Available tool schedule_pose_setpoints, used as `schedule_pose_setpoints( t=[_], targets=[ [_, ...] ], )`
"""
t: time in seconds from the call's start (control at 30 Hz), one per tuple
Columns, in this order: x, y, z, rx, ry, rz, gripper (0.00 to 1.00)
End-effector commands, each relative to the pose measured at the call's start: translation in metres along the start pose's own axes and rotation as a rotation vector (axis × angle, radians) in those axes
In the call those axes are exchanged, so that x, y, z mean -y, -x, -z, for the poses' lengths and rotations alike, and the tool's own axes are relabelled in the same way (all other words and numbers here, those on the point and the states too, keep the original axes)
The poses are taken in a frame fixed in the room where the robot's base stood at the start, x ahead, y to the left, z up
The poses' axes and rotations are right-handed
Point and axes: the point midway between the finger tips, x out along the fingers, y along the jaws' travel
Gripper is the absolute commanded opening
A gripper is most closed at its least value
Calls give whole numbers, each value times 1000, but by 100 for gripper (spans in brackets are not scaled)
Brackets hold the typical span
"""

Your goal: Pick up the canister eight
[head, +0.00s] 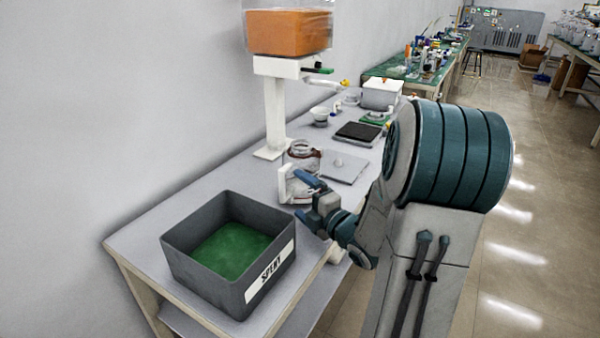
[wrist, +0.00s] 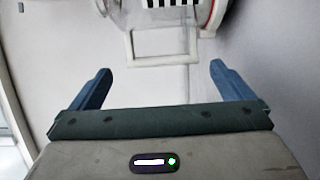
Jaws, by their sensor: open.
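A clear canister (wrist: 152,12) with a white handle (wrist: 163,48) is at the top of the wrist view, cut off by the edge. Black and white bars show on it; I read no number. My gripper (wrist: 161,72) is open and empty, its blue fingers pointing toward the handle, which lies just beyond the tips and between them in the picture. In the head view my gripper (head: 304,198) is beside a canister with a white handle (head: 285,186), partly hidden by the fingers. I cannot tell which is canister eight.
A grey bin (head: 188,265) labelled SPENT with a green bottom stands at the near end of the table. Behind are a white stand (head: 275,110) with an orange-filled hopper (head: 288,32), a grey plate (head: 344,170) and a dark scale (head: 358,132). Clear table surrounds the bin.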

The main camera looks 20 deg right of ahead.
Motion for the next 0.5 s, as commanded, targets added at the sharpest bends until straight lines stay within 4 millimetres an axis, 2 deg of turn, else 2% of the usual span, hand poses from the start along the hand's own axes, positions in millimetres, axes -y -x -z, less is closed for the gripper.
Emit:
schedule_pose_setpoints(
  t=[0.1,0.33,0.5],
  targets=[
    [0,-19,0,-3,0,0,100],
    [0,-36,2,-3,-1,0,100],
    [2,-62,3,-3,-4,0,100]
  ],
)
